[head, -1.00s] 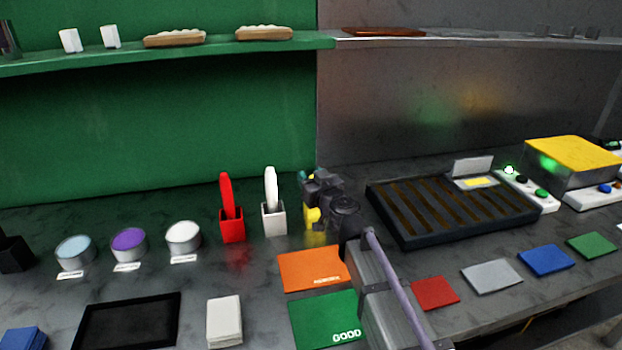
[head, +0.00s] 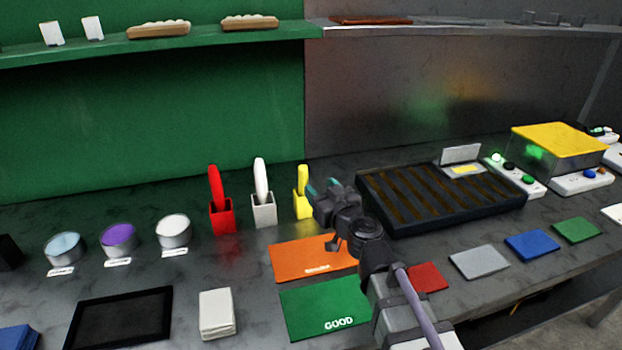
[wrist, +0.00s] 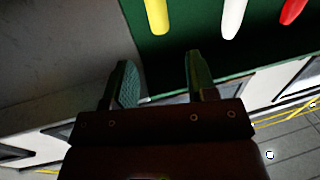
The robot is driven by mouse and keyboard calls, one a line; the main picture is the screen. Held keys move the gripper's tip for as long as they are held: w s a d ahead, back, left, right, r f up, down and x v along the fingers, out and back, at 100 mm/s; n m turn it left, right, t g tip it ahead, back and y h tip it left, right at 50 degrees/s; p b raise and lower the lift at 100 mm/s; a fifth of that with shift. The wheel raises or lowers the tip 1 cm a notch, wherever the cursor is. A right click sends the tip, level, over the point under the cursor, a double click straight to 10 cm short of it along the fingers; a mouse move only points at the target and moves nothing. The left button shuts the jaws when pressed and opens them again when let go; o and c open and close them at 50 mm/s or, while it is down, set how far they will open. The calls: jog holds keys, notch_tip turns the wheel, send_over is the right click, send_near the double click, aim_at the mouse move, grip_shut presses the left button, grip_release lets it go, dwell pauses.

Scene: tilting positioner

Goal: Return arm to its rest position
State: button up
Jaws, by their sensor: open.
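My gripper (head: 322,188) is open and empty in the head view, its teal fingertips just right of the yellow brush holder (head: 302,206). My wrist hangs over the right part of the orange mat (head: 298,262) and hides some of it. In the wrist view, the two fingers of my gripper (wrist: 160,82) stand apart with nothing between them. Yellow (wrist: 157,15), white (wrist: 234,18) and red (wrist: 292,10) handles show beyond the fingers there.
A black slatted tray (head: 400,228) lies right of my gripper. Red (head: 222,216) and white (head: 263,210) holders stand left of the yellow one. The green GOOD mat (head: 310,308) lies in front. A green shelf (head: 200,42) runs along the wall above.

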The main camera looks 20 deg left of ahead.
jog(key=shift+d, duration=0.1)
